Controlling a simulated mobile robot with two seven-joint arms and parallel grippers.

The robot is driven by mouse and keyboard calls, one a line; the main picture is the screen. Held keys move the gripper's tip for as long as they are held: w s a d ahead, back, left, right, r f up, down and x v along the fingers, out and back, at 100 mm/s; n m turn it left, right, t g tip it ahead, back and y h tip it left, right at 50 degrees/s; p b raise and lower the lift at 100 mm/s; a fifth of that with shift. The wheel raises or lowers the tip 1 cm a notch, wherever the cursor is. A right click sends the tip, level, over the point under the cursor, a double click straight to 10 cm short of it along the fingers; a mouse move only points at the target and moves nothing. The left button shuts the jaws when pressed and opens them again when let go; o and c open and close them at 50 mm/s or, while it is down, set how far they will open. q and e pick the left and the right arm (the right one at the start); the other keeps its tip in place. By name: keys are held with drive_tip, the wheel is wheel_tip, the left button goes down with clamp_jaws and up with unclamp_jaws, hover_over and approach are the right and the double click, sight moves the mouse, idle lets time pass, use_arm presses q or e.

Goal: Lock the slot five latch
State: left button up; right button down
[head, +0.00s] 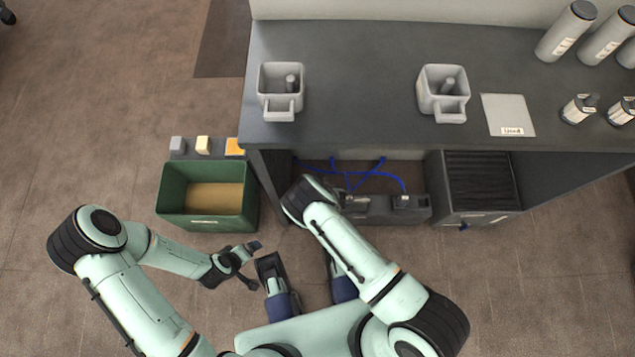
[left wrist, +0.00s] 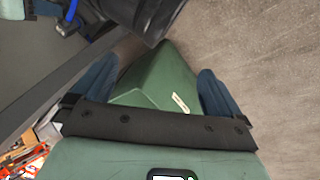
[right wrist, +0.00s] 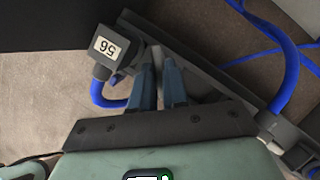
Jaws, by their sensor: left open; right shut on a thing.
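In the right wrist view, a dark grey block with a white label (right wrist: 107,48), printed upside down and seemingly with a 5, stands on a dark grey rail (right wrist: 205,65). My right gripper (right wrist: 160,62) has its blue fingers close together beside this block, shut on a small grey part at the rail, probably the latch. The fingers mostly hide that part, so its position cannot be told. In the head view, the rail (head: 375,212) lies low under the bench, and my right arm hides the gripper. My left gripper (head: 254,264) is open and empty beside the green bin (head: 207,222).
Blue cables (head: 375,172) run behind the rail and loop near the right fingers. The dark bench (head: 370,125) overhangs it, with two grey holders (head: 280,90) (head: 443,92) on top. A dark ribbed unit (head: 480,185) stands right of the rail.

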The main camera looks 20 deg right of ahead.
drive_tip(key=n+y, duration=0.1)
drive_tip(key=n, duration=0.1)
drive_tip(key=shift+d+n, duration=0.1)
drive_tip(key=shift+n, duration=0.3)
drive_tip(key=n+g+p, duration=0.1)
drive_tip(key=n, duration=0.1)
drive_tip(key=shift+w+n+y, duration=0.15)
drive_tip(key=shift+n+y, duration=0.25)
use_arm(q)
drive_tip(key=shift+s+d+r, duration=0.45)
drive_tip(key=shift+s+r, duration=0.1)
drive_tip(key=shift+s, duration=0.25)
use_arm(e)
drive_tip(key=shift+n+g+y, duration=0.3)
drive_tip(key=shift+n+g, duration=0.6)
drive_tip(key=shift+n, duration=1.1)
drive_tip(key=shift+w, duration=0.1)
drive_tip(key=c, duration=1.1)
unclamp_jaws()
